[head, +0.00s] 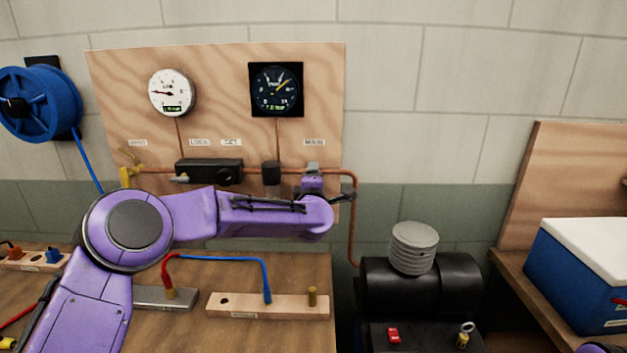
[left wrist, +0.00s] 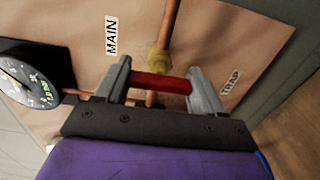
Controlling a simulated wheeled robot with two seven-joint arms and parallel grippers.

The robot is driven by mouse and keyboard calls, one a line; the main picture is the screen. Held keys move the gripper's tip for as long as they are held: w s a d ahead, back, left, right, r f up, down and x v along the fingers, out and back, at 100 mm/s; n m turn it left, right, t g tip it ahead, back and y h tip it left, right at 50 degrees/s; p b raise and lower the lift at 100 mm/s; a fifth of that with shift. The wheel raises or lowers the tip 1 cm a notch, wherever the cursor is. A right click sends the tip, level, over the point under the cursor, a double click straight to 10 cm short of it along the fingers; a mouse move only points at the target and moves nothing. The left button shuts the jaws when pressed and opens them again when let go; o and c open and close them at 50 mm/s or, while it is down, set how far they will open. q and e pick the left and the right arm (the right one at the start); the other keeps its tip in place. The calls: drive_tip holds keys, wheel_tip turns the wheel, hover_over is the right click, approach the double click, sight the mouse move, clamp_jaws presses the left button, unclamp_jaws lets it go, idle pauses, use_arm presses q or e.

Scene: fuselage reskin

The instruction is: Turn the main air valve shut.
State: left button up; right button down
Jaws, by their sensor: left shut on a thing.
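The main air valve shows in the left wrist view as a brass body (left wrist: 158,60) on a copper pipe, with a red handle (left wrist: 160,84) beside the MAIN label (left wrist: 112,36). The handle lies roughly across the pipe. My left gripper (left wrist: 163,84) is shut on the red handle, with one finger at each end of it. In the head view my left gripper (head: 313,170) is at the board just below the MAIN label (head: 314,142), and it hides the valve handle there. My right gripper is not in view.
The plywood board carries a white gauge (head: 172,93), a black gauge (head: 276,89), a black regulator block (head: 209,171) and a yellow valve (head: 125,177). A black compressor tank (head: 430,285) stands at lower right. A blue hose (head: 225,259) arches over the bench below my arm.

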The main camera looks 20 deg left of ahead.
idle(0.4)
use_arm(q)
drive_tip(key=o, duration=1)
drive_tip(key=shift+o, duration=0.2)
drive_tip(key=shift+s+d+f+b, duration=0.1)
drive_tip(key=shift+s+d+b, duration=0.05)
drive_tip(key=shift+s+b, duration=0.15)
drive_tip(key=b+v, duration=0.3)
drive_tip(key=v, duration=0.6)
drive_tip(key=shift+s+b, duration=0.35)
drive_tip(key=shift+s, duration=0.1)
